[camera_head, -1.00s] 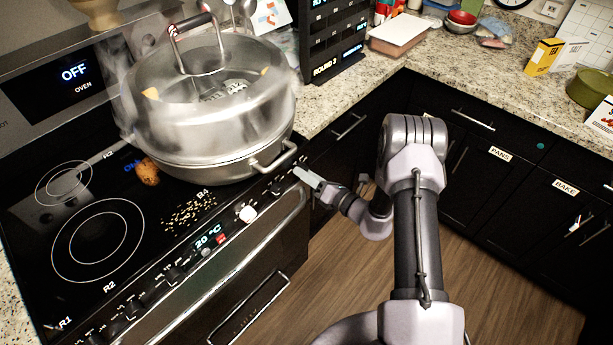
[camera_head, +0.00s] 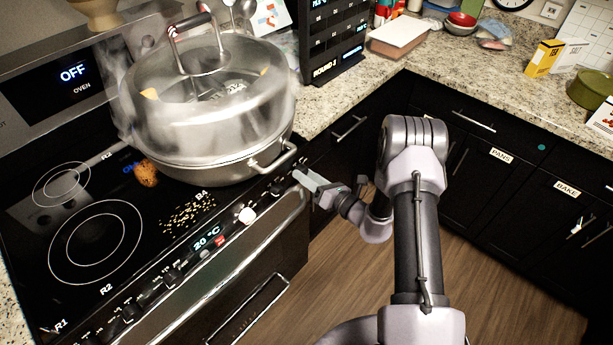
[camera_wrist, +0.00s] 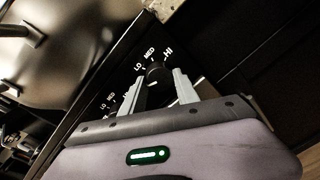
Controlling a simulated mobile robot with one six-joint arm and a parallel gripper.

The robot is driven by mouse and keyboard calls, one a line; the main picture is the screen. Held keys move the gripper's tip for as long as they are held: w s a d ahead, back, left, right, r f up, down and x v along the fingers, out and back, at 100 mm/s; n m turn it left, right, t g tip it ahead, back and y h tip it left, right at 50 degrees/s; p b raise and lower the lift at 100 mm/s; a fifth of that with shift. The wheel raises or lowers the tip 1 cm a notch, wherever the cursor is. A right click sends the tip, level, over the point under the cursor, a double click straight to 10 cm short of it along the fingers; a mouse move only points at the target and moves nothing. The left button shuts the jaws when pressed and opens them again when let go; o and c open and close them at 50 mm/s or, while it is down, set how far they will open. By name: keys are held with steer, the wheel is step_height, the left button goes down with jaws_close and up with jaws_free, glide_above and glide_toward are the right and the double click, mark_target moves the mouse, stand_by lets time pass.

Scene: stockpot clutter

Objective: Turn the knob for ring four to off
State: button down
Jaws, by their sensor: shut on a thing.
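My gripper (camera_head: 301,175) is at the right end of the stove's front control panel, just past the pot's side handle. In the wrist view its two pale fingers (camera_wrist: 166,84) are closed on either side of a dark knob (camera_wrist: 156,72). LO, MED and HI are printed around this knob. I cannot clearly read its pointer, and no ring number shows beside it. A second knob marked LO and MED is partly hidden behind the left finger.
The pot's side handle (camera_head: 272,160) juts close to my gripper. Crumbs (camera_head: 187,212) and a brown lump (camera_head: 146,173) lie on the cooktop. The floor below is clear.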

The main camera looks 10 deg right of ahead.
steer(key=c, duration=0.9)
jaws_free()
steer(key=p+v, duration=0.3)
steer(key=v, duration=1.4)
steer(key=shift+s+d+p, duration=0.15)
steer(key=shift+p, duration=0.2)
